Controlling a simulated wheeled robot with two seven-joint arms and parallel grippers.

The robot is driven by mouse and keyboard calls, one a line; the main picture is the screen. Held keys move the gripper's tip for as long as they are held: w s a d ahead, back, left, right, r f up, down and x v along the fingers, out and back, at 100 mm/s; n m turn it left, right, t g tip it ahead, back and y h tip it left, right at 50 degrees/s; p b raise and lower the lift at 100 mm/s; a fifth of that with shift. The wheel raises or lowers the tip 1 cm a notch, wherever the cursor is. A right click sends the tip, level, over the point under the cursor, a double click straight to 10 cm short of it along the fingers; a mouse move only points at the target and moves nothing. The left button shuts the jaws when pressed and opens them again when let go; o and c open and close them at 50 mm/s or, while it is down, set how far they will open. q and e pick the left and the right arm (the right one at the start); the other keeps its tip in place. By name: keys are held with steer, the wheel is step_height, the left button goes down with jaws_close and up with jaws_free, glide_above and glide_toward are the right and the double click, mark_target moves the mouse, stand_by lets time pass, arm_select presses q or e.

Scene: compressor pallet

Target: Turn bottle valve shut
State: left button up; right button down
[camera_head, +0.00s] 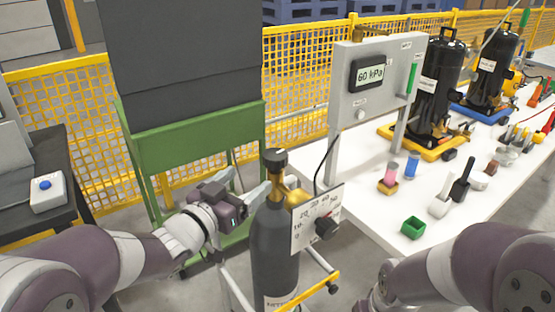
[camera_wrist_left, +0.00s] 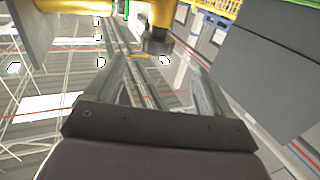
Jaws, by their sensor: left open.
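A dark grey gas bottle (camera_head: 275,250) stands upright in the centre of the head view. A black valve knob (camera_head: 274,158) tops its brass valve body (camera_head: 294,197). In the left wrist view the knob (camera_wrist_left: 155,43) appears upside down, below the yellow brass, beyond the fingertips. My left gripper (camera_head: 257,188) is open and empty, just left of the valve and apart from the knob.
A gauge stand (camera_head: 378,75) reading 60 kPa rises behind the bottle from the white table (camera_head: 365,220). A green box (camera_head: 413,228) and small tools lie on the table. A dark cabinet on a green frame (camera_head: 190,160) stands behind my left arm.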

mark_target(279, 155)
arm_select(q)
steer(key=x, duration=1.2)
steer(key=shift+w+d+r, duration=0.1)
steer(key=shift+w+d, duration=0.1)
steer(key=shift+d, duration=0.1)
steer(key=c, duration=1)
